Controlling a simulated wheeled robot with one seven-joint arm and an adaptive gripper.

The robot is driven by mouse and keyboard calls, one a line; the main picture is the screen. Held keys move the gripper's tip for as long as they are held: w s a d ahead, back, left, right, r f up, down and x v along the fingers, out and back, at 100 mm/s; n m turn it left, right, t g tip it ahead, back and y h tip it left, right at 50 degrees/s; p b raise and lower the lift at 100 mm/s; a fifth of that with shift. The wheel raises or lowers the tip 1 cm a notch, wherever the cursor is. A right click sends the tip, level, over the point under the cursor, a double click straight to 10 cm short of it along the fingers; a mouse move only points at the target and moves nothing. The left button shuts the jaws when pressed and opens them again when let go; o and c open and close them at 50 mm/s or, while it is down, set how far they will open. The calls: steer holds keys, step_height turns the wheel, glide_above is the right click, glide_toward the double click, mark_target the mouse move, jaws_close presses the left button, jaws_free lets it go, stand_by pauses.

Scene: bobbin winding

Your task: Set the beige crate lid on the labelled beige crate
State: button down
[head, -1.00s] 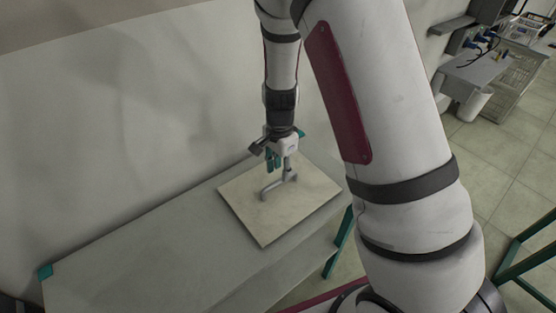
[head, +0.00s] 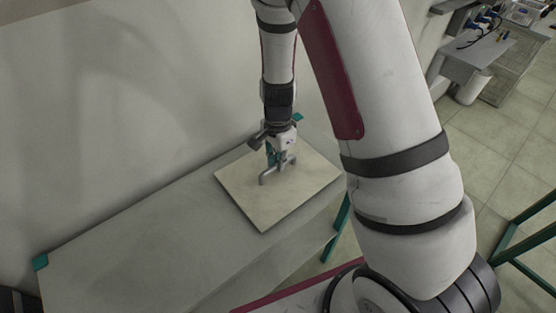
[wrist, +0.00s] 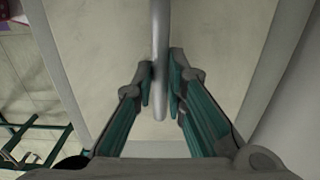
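The beige crate lid (head: 255,200) is a flat square panel lying on the grey table, with a grey bar handle (head: 268,178) on top. In the wrist view the handle (wrist: 160,60) runs down the middle, over the pale lid (wrist: 105,45). My gripper (head: 273,162) is low over the lid at the handle. Its teal fingers (wrist: 161,85) stand on either side of the bar, very near it. Whether they press on it cannot be told. No labelled beige crate is recognisable in these views.
The grey table (head: 130,245) is bare to the left of the lid, with a wall behind it. A teal corner piece (head: 40,262) marks its left end. A grey bench (head: 475,60) with small items and a white bin (head: 474,88) stand at the far right.

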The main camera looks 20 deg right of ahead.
steer(key=shift+r+p, duration=1.35)
steer(key=shift+r, duration=1.15)
